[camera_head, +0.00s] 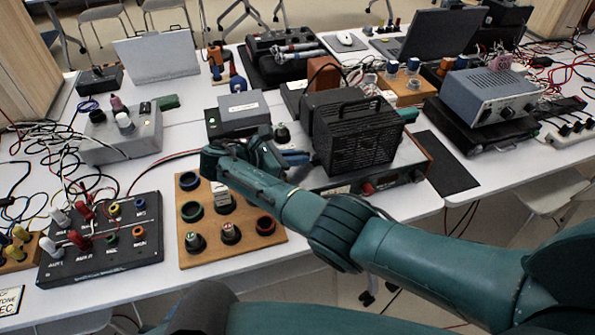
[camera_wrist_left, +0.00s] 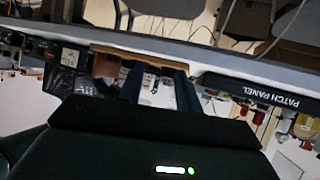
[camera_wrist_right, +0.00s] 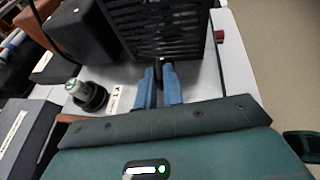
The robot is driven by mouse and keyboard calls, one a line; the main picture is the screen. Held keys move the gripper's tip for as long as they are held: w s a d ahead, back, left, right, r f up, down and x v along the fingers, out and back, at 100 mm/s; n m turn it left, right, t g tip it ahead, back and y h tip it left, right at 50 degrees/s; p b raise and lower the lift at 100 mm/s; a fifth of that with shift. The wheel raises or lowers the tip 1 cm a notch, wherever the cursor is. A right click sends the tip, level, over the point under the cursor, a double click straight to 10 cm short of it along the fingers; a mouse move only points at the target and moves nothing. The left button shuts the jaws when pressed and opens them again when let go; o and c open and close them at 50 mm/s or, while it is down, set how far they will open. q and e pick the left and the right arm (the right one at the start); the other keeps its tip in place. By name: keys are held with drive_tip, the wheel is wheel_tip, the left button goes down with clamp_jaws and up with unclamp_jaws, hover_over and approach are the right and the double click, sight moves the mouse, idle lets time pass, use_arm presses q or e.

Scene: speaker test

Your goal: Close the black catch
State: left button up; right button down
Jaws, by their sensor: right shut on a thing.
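The black ribbed box (camera_head: 355,135) stands on a grey instrument in the middle of the table; its slatted face also fills the top of the right wrist view (camera_wrist_right: 150,25). My right gripper (camera_head: 304,158) reaches the box's left side, and its blue fingers (camera_wrist_right: 160,73) are close together at the lower edge of the slats. They are shut on the small black catch, which is mostly hidden between the fingertips. I cannot tell its angle. My left gripper (camera_wrist_left: 158,82) shows only in its wrist view, with its fingers apart and nothing seen between them.
A wooden board with round sockets (camera_head: 240,253) lies below my right forearm. A black terminal box (camera_head: 100,240) is left of it. A grey box (camera_head: 240,113) stands close behind the right gripper. A blue-grey instrument (camera_head: 490,95) and loose cables stand to the right.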

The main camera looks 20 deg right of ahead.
drive_tip(key=g+b, duration=0.1)
drive_tip(key=m+b, duration=0.1)
drive_tip(key=b, duration=0.1)
drive_tip(key=shift+w+f+m+g+h, duration=0.15)
drive_tip(key=shift+f+m+g+h, duration=0.15)
drive_tip(key=shift+g, duration=0.1)
use_arm(q)
wheel_tip(320, 180, down, 4)
drive_tip(key=shift+w+d+r+n+b, duration=0.15)
drive_tip(key=shift+n+b, duration=0.45)
drive_tip(key=shift+b, duration=0.15)
use_arm(e)
drive_tip(key=shift+r+m+g, duration=0.2)
drive_tip(key=shift+m+g, duration=0.1)
drive_tip(key=shift+g, duration=0.1)
drive_tip(key=shift+r, duration=0.1)
drive_tip(key=c, duration=1.5)
unclamp_jaws()
use_arm(q)
drive_tip(key=shift+r, duration=0.2)
use_arm(e)
drive_tip(key=shift+r, duration=0.1)
